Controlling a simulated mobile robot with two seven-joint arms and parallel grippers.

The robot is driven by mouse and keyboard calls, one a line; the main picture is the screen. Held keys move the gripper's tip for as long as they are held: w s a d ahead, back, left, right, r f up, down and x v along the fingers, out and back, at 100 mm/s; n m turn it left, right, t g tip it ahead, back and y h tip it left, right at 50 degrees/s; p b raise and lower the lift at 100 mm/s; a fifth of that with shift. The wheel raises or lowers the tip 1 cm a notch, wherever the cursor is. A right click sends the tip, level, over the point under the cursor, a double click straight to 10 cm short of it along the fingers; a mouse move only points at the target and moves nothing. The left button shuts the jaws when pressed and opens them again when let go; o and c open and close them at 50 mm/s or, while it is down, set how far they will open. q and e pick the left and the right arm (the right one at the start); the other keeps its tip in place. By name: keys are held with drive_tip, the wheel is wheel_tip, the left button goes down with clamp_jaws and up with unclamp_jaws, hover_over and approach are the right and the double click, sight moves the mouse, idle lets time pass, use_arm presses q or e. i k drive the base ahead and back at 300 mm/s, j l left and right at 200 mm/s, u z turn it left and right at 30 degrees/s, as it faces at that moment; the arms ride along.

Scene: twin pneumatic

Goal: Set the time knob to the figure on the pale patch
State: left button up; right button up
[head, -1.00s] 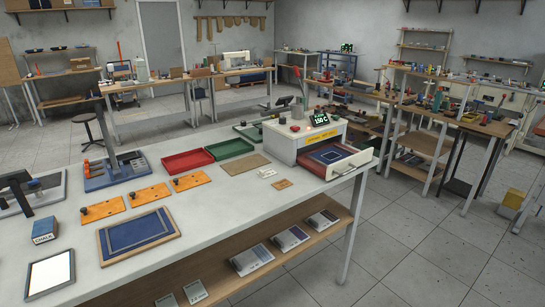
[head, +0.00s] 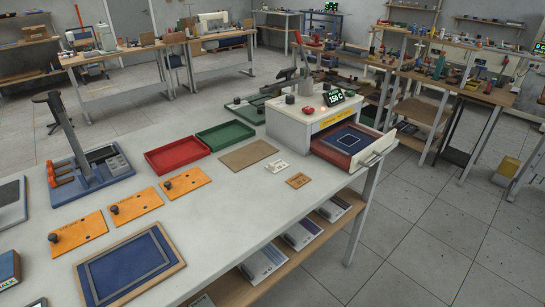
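A cream press machine (head: 300,125) stands at the back right of the table. A dark knob (head: 290,98) sits on its top at the left, and a small display (head: 336,98) stands to the right, with figures too small to read surely. A red button (head: 308,111) lies between them. I cannot tell whether the dark knob is the time knob. A small white card (head: 277,166) lies before the machine and may be the pale patch; its figure is not legible. Neither of my grippers is in view.
The machine's drawer (head: 379,149) is pulled out, holding a blue sheet (head: 349,141). Red (head: 177,155) and green (head: 225,136) trays, a brown board (head: 247,155) and orange plates (head: 134,206) lie to the left. The table's front right (head: 270,205) is clear.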

sight(290, 99)
drive_tip(key=i+j, duration=0.1)
drive_tip(key=i+l+u, duration=0.15)
drive_tip(key=l, duration=0.6)
drive_tip(key=i+l+u, duration=0.1)
drive_tip(key=l, duration=0.65)
drive_tip(key=i+l+u, duration=0.15)
drive_tip(key=l, duration=0.6)
drive_tip(key=i+l+u, duration=0.1)
drive_tip(key=l, duration=0.7)
